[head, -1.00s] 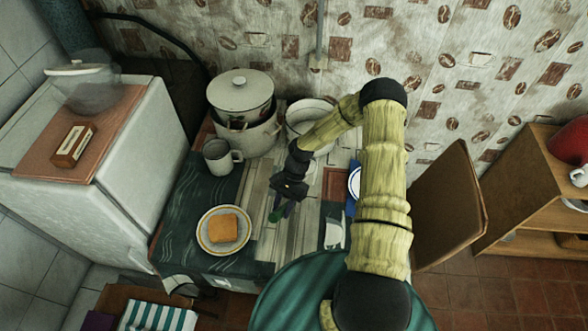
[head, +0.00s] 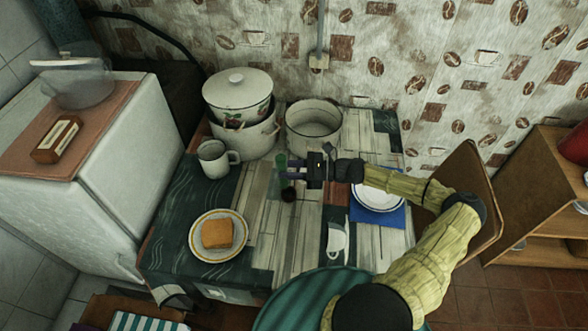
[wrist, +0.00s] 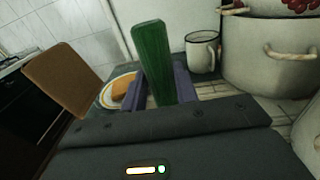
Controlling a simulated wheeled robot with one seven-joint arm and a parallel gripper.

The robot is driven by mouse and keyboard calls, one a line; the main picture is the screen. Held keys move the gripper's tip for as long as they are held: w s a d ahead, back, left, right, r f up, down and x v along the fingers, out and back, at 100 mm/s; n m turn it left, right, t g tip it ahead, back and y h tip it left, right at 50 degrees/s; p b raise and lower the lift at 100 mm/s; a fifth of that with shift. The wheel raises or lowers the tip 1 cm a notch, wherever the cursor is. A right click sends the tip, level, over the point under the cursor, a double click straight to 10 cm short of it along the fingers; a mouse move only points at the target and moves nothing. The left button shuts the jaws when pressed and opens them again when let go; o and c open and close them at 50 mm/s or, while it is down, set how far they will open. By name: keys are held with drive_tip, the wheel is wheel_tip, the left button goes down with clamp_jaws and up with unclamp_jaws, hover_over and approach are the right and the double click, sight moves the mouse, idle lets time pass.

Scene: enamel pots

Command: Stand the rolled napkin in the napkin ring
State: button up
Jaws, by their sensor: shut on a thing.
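The rolled napkin (head: 281,160) is green and stands about upright between the fingers of my gripper (head: 288,171). In the wrist view the napkin (wrist: 157,62) rises between the two purple-blue fingers, its top free. My gripper comes in level from the right and is shut on the napkin. A small dark round thing (head: 289,195) shows on the table just below the gripper. It may be the napkin ring, but I cannot tell. The napkin's lower end is mostly hidden, and its height above the table is unclear.
A grey-white mug (head: 213,158), stacked pots (head: 245,135) and an open pot (head: 314,120) stand behind. A bread plate (head: 195,250) is at left. A white plate (head: 379,200) on a blue cloth and a small white object (head: 338,242) are at right.

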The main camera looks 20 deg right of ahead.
drive_tip(key=shift+w+d+r+m+t, duration=0.2)
drive_tip(key=shift+d+r+t, duration=0.1)
drive_tip(key=shift+d, duration=0.2)
drive_tip(key=shift+w+d+r+m+t, duration=0.2)
drive_tip(key=shift+d+r+t, duration=0.1)
drive_tip(key=shift+d, duration=0.15)
drive_tip(key=shift+f, duration=0.15)
drive_tip(key=shift+f+b, duration=3.15)
drive_tip(key=shift+f, duration=1)
drive_tip(key=o, duration=1)
drive_tip(key=shift+o, duration=0.2)
drive_tip(key=b+v, duration=0.3)
drive_tip(key=v, duration=1.4)
drive_tip(key=shift+s+d, duration=0.1)
drive_tip(key=shift+d, duration=0.1)
